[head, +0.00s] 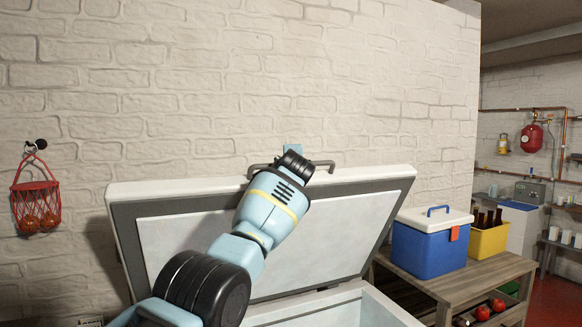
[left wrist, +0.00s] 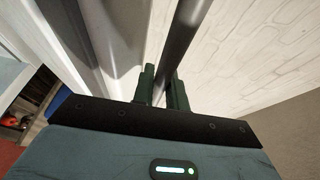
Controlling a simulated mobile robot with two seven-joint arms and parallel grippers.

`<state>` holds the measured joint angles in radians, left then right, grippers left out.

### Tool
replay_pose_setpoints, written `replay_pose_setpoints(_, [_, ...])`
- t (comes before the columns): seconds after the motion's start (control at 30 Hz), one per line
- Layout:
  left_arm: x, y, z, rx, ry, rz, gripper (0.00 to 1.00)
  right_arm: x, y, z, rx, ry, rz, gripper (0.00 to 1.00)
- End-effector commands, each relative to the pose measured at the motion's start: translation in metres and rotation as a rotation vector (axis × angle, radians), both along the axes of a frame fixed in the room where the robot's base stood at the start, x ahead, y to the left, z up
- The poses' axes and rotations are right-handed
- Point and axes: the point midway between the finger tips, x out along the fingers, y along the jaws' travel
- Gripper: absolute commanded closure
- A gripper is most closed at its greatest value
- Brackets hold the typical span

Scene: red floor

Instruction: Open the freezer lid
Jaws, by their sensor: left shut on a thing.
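The white freezer lid (head: 335,235) stands raised and tilted back near the brick wall, its pale inner panel facing me. The open white freezer body (head: 375,308) shows below it. A dark bar handle (head: 325,163) is at the lid's top edge, and it also shows in the left wrist view (left wrist: 184,40). My left arm reaches up across the lid to this handle. In the left wrist view my left gripper (left wrist: 163,88) has its dark fingers on either side of the bar, shut on it. In the head view my arm hides the fingers. My right gripper is out of view.
Right of the freezer, a wooden table (head: 440,287) holds a blue cooler (head: 430,247) with a white lid and a yellow crate (head: 488,241) of bottles. A red net basket (head: 35,200) hangs on the left wall. The brick wall (head: 230,90) is close behind the lid.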

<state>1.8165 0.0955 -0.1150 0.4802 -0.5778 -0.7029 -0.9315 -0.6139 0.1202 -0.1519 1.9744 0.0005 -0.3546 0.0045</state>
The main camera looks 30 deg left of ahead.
Motion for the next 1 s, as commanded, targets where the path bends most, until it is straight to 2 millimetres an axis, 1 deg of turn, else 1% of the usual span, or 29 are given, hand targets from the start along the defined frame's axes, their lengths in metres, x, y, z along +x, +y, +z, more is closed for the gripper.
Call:
replay_pose_setpoints(0.47, [0.0000, -0.0007, -0.0005, -0.003, 0.003, 0.000, 1.00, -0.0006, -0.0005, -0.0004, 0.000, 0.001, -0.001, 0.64])
replay_pose_setpoints(0.5, [0.0000, -0.0007, -0.0005, -0.003, 0.003, 0.000, 0.82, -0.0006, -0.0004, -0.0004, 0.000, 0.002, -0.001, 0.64])
replay_pose_setpoints(0.53, [0.0000, -0.0007, -0.0005, -0.003, 0.003, 0.000, 0.78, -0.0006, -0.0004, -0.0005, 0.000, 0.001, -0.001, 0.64])
replay_pose_setpoints(0.57, [0.0000, -0.0007, -0.0006, -0.003, 0.003, 0.000, 0.77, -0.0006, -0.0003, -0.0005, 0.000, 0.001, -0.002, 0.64])
replay_pose_setpoints(0.83, [-0.0004, -0.0009, -0.0001, -0.003, 0.003, 0.000, 0.77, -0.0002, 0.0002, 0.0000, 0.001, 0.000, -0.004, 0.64])
replay_pose_setpoints(1.0, [-0.0050, -0.0029, 0.0026, -0.002, 0.001, 0.001, 0.77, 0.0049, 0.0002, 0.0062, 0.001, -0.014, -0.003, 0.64])
